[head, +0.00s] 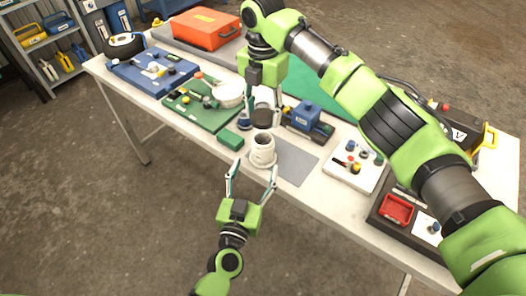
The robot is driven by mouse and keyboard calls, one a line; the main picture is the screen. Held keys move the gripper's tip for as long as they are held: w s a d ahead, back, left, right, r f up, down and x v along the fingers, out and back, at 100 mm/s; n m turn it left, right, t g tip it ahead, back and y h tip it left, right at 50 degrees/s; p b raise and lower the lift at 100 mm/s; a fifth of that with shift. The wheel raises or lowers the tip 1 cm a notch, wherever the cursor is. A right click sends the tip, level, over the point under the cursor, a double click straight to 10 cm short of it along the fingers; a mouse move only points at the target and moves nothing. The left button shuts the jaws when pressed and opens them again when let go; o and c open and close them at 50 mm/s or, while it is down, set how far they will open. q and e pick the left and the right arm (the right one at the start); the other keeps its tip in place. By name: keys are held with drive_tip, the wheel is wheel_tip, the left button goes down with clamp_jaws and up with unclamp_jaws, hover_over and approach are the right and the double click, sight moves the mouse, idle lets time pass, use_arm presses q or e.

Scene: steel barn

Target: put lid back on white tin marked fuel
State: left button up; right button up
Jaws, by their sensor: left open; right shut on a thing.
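The white tin (263,151) stands upright on a grey mat near the front edge of the table, with its mouth uncovered. Its marking is not readable from here. My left gripper (256,168) is open, with its fingers on either side of the tin's near side; I cannot tell if they touch it. My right gripper (262,109) points down behind the tin and is shut on a dark round lid (262,119). The lid appears above and behind the tin's mouth, apart from it.
A green block (230,139) lies left of the tin. A blue vise-like device (307,119) stands behind right, and a white board with knobs (353,166) lies to the right. A green tray (197,115) with a white bowl (228,94) is behind left. The grey mat (293,164) is bare right of the tin.

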use_arm(q)
drive_tip(key=x, duration=1)
drive_tip(key=shift+s, duration=0.1)
drive_tip(key=c, duration=1.7)
use_arm(e)
hover_over(263, 133)
drive_tip(key=s, duration=0.2)
drive_tip(key=shift+s+f, duration=0.2)
drive_tip(key=shift+f, duration=2.35)
drive_tip(key=shift+f, duration=0.85)
drive_tip(key=shift+f, duration=0.55)
